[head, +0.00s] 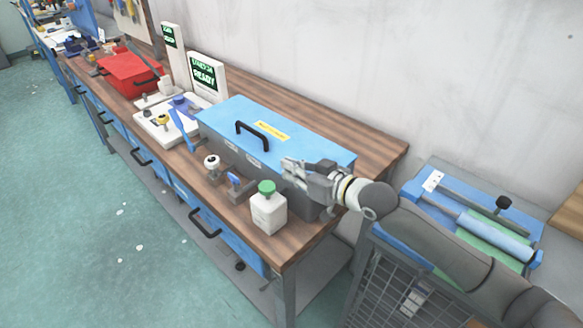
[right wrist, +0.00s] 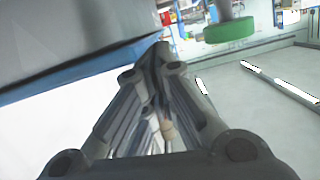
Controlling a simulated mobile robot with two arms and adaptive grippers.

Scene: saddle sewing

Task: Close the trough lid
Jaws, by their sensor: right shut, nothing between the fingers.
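The trough (head: 229,152) is a long grey box on the workbench. Its blue lid (head: 310,138) lies flat over the top and looks shut, with a black handle (head: 261,135) and a yellow label on it. My right gripper (head: 288,166) is shut and empty at the front long side of the trough, close to the lid's front edge. It hides part of the front wall; I cannot tell if it touches. In the right wrist view the shut fingers (right wrist: 157,62) point along a grey surface with a blue edge. My left gripper is not in view.
A white bottle with a green cap (head: 267,208) stands just in front of my right gripper. Small tools (head: 212,169) stand to its left. A red box (head: 130,74) and a "READY" screen (head: 206,75) are farther left. A blue roller unit (head: 480,225) is at right.

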